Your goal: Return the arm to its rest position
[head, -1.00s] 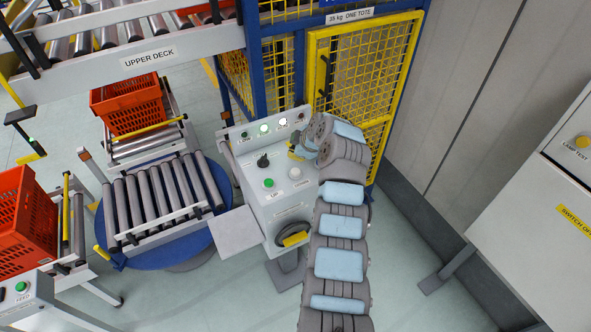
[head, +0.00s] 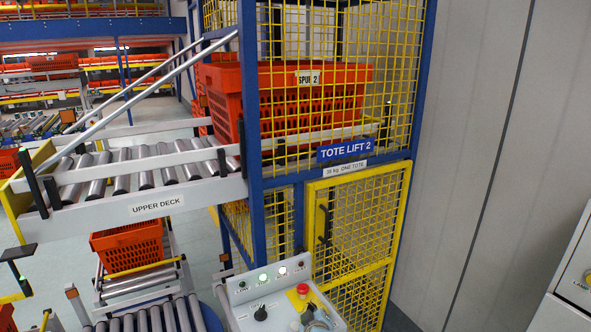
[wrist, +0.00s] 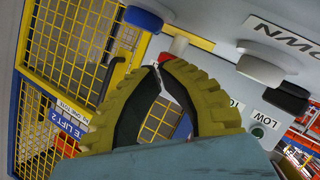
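My gripper (wrist: 158,66) shows in the wrist view with two ribbed yellow fingers and black inner pads. Its fingertips meet and nothing is held between them. The fingers are in front of the grey control panel (wrist: 215,25), apart from its knobs as far as I can tell. In the head view only a small grey and light-blue part of my arm shows at the bottom edge, over the panel's lower right. The rest of the arm is out of that view.
The control panel (head: 250,290) has a red button (head: 303,289) and lit lamps. Behind it stand the yellow mesh gate (head: 345,235) and the lift with an orange tote (head: 340,75). The upper deck (head: 155,205) is at left, another orange tote (head: 128,246) below it. A pale wall (head: 490,120) is right.

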